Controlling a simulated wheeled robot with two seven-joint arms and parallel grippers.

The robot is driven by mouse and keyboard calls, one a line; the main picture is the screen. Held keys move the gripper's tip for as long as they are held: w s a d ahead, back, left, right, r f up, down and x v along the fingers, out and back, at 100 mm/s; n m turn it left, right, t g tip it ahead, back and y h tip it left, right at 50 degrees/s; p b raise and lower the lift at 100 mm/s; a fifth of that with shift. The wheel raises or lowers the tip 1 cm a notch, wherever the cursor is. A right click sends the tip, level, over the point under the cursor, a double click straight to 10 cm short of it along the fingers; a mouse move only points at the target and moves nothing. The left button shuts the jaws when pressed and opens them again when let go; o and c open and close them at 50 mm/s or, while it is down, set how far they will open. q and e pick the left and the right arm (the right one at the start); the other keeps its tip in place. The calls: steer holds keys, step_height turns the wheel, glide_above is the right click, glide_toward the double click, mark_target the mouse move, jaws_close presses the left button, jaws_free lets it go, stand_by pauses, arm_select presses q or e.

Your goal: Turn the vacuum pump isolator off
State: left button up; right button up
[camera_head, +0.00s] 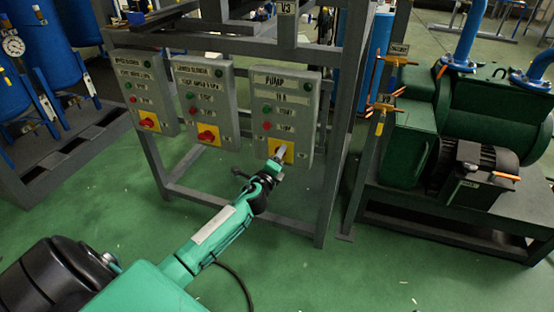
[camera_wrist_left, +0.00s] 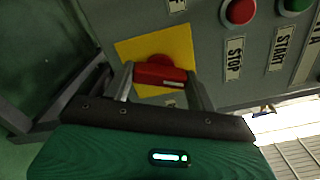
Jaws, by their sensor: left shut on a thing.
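The pump control box (camera_head: 285,105) is the rightmost of three grey boxes on the frame, with the word PUMP on its label. Its isolator is a red rotary handle (camera_wrist_left: 160,74) on a yellow plate (camera_wrist_left: 150,48), at the box's lower end. My left gripper (camera_head: 279,155) is at this plate and hides the handle in the head view. In the left wrist view my left gripper (camera_wrist_left: 163,85) has one finger on each side of the red handle and is shut on it. The handle's bar lies roughly parallel to the gripper body. My right gripper is not in view.
Red STOP (camera_wrist_left: 239,11) and green START (camera_wrist_left: 294,3) buttons sit close beside the isolator. Two similar boxes (camera_head: 204,100) (camera_head: 143,92) hang to the left. A green vacuum pump (camera_head: 490,105) stands at the right. Green floor is open in front.

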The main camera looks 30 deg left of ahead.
arm_select(q)
steer(key=shift+n, duration=2.5)
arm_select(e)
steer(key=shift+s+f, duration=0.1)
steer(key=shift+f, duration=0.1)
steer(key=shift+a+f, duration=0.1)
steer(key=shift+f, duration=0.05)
arm_select(q)
steer(key=o, duration=1)
